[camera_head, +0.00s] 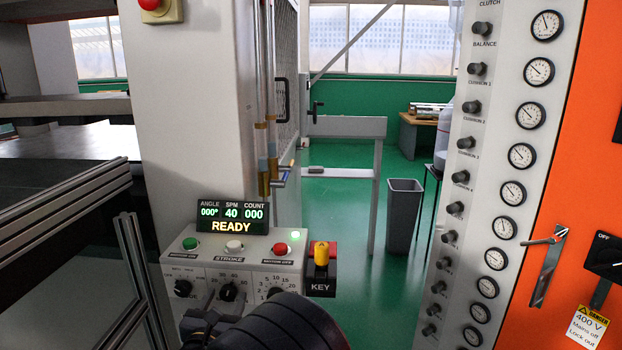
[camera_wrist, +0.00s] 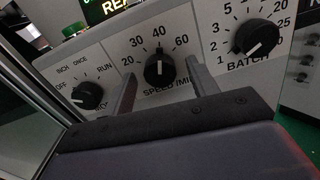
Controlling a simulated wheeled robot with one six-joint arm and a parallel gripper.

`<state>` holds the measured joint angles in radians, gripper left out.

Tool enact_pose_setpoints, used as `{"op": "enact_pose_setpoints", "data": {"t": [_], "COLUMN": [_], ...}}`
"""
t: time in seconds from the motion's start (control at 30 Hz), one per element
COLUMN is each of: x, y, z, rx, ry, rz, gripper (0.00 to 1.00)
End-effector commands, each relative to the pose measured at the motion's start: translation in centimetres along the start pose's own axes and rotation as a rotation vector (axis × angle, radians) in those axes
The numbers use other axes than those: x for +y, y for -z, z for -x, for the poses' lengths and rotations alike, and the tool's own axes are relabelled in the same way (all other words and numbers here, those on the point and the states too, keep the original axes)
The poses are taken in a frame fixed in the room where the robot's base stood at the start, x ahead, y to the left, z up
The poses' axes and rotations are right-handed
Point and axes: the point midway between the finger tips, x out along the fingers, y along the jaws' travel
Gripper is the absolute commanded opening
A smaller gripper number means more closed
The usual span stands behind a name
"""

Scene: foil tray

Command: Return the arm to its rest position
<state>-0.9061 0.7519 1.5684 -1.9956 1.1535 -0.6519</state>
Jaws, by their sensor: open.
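My gripper (camera_wrist: 162,72) is open, its two grey fingers apart in the wrist view. The black speed knob (camera_wrist: 159,68) shows between the fingers, which point at the control panel (camera_wrist: 110,45). I cannot tell how far the fingertips are from the panel face. In the head view my dark gripper (camera_head: 226,302) is low in front of the control box (camera_head: 190,262), partly covering its lower edge. Nothing shows held between the fingers. The mode knob (camera_wrist: 87,96) is left of the fingers and the batch knob (camera_wrist: 262,34) is right of them.
The display (camera_head: 232,217) reads READY, 40 SPM and count 000. A yellow key switch (camera_head: 321,254) sits at the box's right. A panel of gauges (camera_head: 507,150) and an orange cabinet (camera_head: 570,200) stand at right. Green floor (camera_head: 340,215) and a grey bin (camera_head: 403,218) lie beyond.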

Motion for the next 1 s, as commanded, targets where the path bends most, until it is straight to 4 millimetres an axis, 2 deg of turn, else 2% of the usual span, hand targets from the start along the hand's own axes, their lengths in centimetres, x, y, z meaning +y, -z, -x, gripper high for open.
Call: {"op": "enact_pose_setpoints", "data": {"t": [0.13, 0.3, 0.5, 1.0], "x": [0.0, 0.1, 0.1, -0.2], "y": [-0.5, 0.1, 0.0, 0.0], "z": [0.0, 3.2, 5.1, 5.5], "rx": [0.001, 0.0, 0.0, 0.003], "ry": [0.0, -0.005, -0.002, 0.003], "rz": [0.084, 0.081, 0.079, 0.075], "gripper": [0.56, 0.56, 0.56, 0.56]}}
